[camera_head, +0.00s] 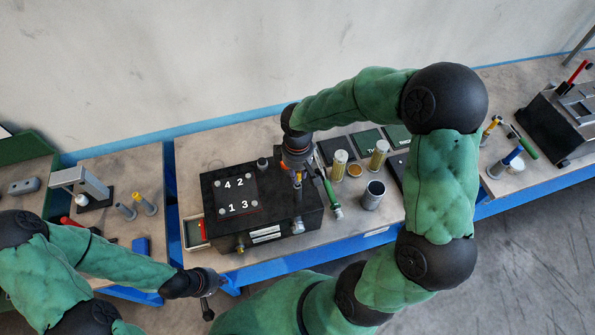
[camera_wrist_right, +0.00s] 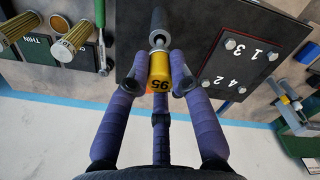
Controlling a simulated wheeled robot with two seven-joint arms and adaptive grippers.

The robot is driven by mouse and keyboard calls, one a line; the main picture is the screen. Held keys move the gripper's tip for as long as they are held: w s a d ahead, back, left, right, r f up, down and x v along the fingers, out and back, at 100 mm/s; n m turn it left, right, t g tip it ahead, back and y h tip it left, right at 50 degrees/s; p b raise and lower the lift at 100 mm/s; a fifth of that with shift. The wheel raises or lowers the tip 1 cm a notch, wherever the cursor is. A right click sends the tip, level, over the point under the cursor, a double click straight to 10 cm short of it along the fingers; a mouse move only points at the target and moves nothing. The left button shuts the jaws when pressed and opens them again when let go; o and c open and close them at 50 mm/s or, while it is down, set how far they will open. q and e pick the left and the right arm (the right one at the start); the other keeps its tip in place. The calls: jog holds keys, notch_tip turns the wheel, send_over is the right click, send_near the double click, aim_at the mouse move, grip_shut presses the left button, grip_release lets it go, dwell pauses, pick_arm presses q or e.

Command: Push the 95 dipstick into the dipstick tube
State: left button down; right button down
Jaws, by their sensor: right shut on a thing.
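My right gripper (camera_wrist_right: 160,80) is shut on the yellow handle of the 95 dipstick (camera_wrist_right: 159,66). The handle, marked 95, sits between both fingertips in the right wrist view. A grey ring and dark rod lie beyond it, in line; I cannot tell if that ring belongs to the dipstick or the tube. In the head view the right gripper (camera_head: 298,170) is above the front right part of a black box (camera_head: 285,222) marked 1 to 4. A grey upright piece (camera_head: 298,204), perhaps the dipstick tube, stands below it. My left gripper (camera_head: 206,290) is low at the front left, away from the box; its jaws are unclear.
A green-handled tool (camera_head: 330,190) is close right of the right gripper. Yellow filter cylinders (camera_head: 379,154) and a grey metal cup (camera_head: 373,194) stand further right. Several small tools stand on the left bench (camera_head: 103,219). A gap separates the benches.

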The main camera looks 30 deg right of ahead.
jog(key=shift+f+b, duration=1.55)
jog(key=shift+f, duration=0.35)
jog(key=c, duration=1)
grip_release()
jog(key=shift+r, duration=0.1)
notch_tip(320, 180, up, 12)
jog(key=shift+f, duration=0.1)
